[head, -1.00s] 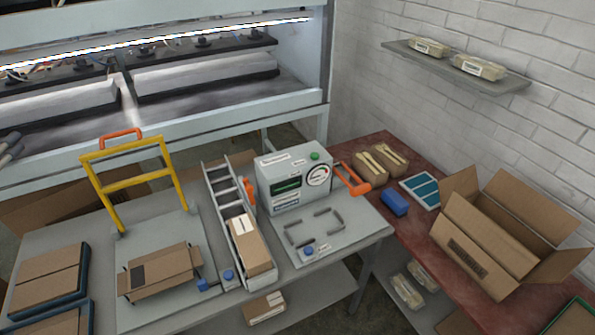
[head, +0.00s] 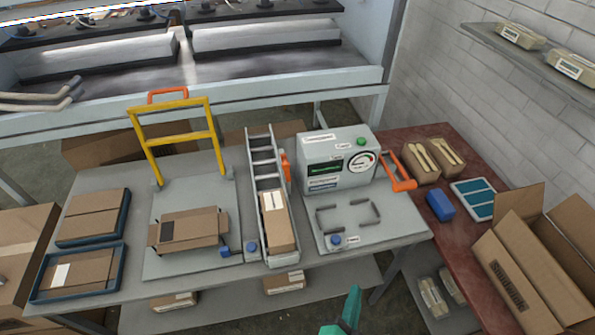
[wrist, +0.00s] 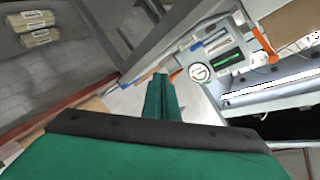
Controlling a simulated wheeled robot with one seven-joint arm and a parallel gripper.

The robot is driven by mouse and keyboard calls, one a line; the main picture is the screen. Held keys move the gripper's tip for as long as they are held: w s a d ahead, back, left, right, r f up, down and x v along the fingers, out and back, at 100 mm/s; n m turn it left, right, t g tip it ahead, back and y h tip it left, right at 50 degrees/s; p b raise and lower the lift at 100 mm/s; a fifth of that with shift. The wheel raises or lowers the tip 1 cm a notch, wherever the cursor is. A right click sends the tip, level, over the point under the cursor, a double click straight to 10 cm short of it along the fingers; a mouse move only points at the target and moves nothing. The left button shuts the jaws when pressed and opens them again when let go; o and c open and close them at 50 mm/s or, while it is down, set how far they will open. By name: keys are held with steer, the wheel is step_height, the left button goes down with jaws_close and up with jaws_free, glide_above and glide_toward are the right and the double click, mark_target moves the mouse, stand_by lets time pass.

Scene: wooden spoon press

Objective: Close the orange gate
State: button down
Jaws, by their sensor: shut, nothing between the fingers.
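I see several orange parts and cannot tell for certain which is the gate. A small orange piece (head: 286,167) sits on the right side of the grey slotted chute (head: 254,150), which holds a brown carton (head: 277,220). An orange handle (head: 400,172) slants out from the right of the grey dial machine (head: 335,160). A yellow frame (head: 148,150) with an orange grip (head: 167,93) stands upright behind a carton. My green gripper (head: 354,296) is low in the head view, before the bench and apart from these parts. Its shut fingers (wrist: 163,80) show empty in the wrist view.
The grey bench (head: 105,190) carries blue-edged trays (head: 123,262) with cartons at left. The red table (head: 440,140) at right has a blue block (head: 440,204) and an open box (head: 525,260). A shelf (head: 500,50) hangs on the brick wall. Floor is open before the bench.

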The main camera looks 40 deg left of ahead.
steer(key=w+a+r+n+g+y, duration=0.1)
steer(key=w+a+r+g+y, duration=0.1)
steer(key=w+a+r+y, duration=0.55)
steer(key=w+a+r+n+g+y, duration=0.1)
steer(key=w+a+r+g+y, duration=0.3)
steer(key=a+r, duration=0.65)
steer(key=w+a+f+t+h, duration=0.1)
steer(key=w+a+f, duration=0.1)
steer(key=a, duration=0.9)
steer(key=shift+w+a+f+t, duration=0.25)
steer(key=shift+w+t, duration=0.05)
steer(key=shift+w, duration=0.55)
steer(key=shift+s+a+h, duration=0.1)
steer(key=shift+h, duration=0.15)
